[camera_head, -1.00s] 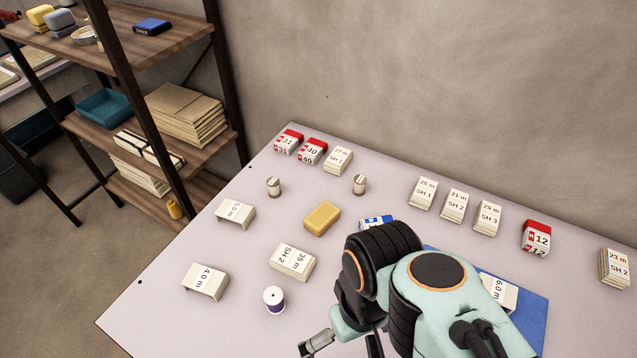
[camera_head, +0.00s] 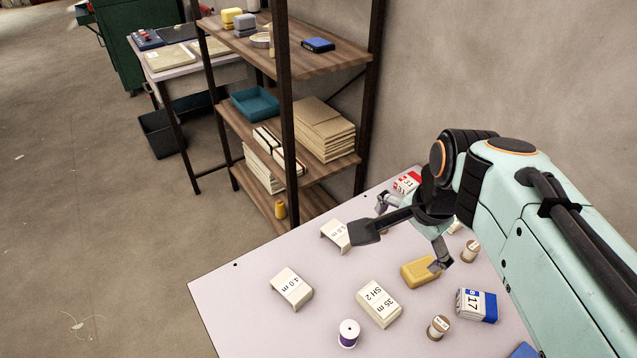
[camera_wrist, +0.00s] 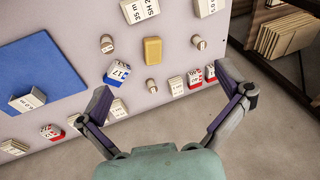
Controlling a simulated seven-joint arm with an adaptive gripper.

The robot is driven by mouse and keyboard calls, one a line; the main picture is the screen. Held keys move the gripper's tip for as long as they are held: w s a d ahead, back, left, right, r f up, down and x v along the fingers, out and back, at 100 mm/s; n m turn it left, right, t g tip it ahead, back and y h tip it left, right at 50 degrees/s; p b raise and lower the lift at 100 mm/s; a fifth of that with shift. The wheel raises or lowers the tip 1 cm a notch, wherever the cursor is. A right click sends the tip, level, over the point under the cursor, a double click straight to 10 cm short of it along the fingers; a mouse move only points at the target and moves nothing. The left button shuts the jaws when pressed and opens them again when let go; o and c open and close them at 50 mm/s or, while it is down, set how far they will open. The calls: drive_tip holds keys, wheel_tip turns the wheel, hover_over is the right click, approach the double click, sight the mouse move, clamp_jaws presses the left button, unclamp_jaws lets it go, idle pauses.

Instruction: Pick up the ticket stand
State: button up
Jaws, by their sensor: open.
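Several white bent stands carry printed labels; I cannot tell which is the ticket stand meant. The 4.0 m stand (camera_head: 292,289) is on the table's left side. The 5.0 m stand (camera_head: 336,235) is behind it, partly hidden by my gripper. The 6.0 m stand (camera_wrist: 24,101) is on the blue mat (camera_wrist: 45,62) in the wrist view. My gripper (camera_head: 411,234) is open and empty above the table, near the yellow block (camera_head: 420,271). In the wrist view, my gripper (camera_wrist: 160,88) has its fingers wide apart.
The white 35 m box (camera_head: 379,304), a purple-and-white spool (camera_head: 348,333) and a blue-and-white 17 box (camera_head: 477,305) are on the table (camera_head: 240,300). Small brown spools and red-and-white boxes stand around. A wooden shelf (camera_head: 310,65) is behind the table's left side. The table's left front corner is clear.

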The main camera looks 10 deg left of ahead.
drive_tip(key=w+a+f+m, duration=0.1)
drive_tip(key=w+a+f, duration=0.3)
drive_tip(key=w+a, duration=0.3)
drive_tip(key=n+g, duration=0.3)
drive_tip(key=g, duration=0.1)
hover_over(290, 285)
drive_tip(key=shift+h, duration=0.4)
wheel_tip(290, 285, down, 20)
drive_tip(key=shift+d+f, duration=0.15)
drive_tip(key=shift+f, duration=0.1)
wheel_tip(290, 285, down, 6)
drive_tip(key=shift+r, duration=0.2)
drive_tip(key=shift+f, duration=0.35)
drive_tip(key=c, duration=0.7)
